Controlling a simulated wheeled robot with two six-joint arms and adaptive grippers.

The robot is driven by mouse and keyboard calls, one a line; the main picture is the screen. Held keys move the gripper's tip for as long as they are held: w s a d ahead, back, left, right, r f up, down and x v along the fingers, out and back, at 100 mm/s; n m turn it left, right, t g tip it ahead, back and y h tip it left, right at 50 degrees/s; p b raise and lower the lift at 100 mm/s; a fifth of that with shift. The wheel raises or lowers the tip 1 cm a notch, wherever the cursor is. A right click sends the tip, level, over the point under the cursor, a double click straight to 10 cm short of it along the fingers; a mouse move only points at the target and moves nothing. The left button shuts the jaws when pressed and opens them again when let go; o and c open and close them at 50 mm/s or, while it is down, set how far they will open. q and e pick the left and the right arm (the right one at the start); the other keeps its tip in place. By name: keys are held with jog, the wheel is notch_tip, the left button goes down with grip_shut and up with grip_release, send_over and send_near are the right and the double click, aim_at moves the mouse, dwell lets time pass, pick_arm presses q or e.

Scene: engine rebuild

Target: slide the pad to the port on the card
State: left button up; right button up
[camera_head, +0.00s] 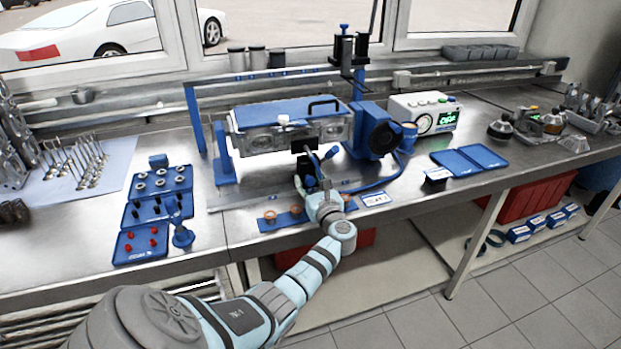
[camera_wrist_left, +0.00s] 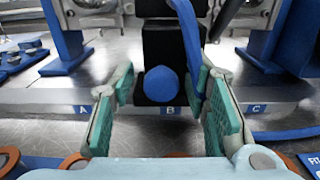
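The pad looks to be the black block (camera_wrist_left: 155,55) with a round blue knob (camera_wrist_left: 162,84), upright by the rail (camera_wrist_left: 40,97) at the mark B (camera_wrist_left: 170,110). Marks A (camera_wrist_left: 82,110) and C (camera_wrist_left: 256,108) lie left and right of it. My left gripper (camera_head: 309,181) reaches toward the block. In the wrist view its fingers are open on either side of the knob, with gaps showing. The card (camera_head: 376,199) lies at the bench front, right of the gripper; only "FIT" reads in the wrist view. My right gripper is not in view.
The engine head (camera_head: 290,135) stands behind the block, with a blue fan-like unit (camera_head: 376,132) to its right. A blue strap or hose (camera_wrist_left: 186,40) hangs close to the right finger. A blue strip with copper rings (camera_head: 270,214) lies in front. Blue trays (camera_head: 140,243) stand left.

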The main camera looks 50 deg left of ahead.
pick_arm(q)
jog(key=shift+d, duration=0.1)
jog(key=v, duration=1.2)
jog(key=shift+r, duration=0.1)
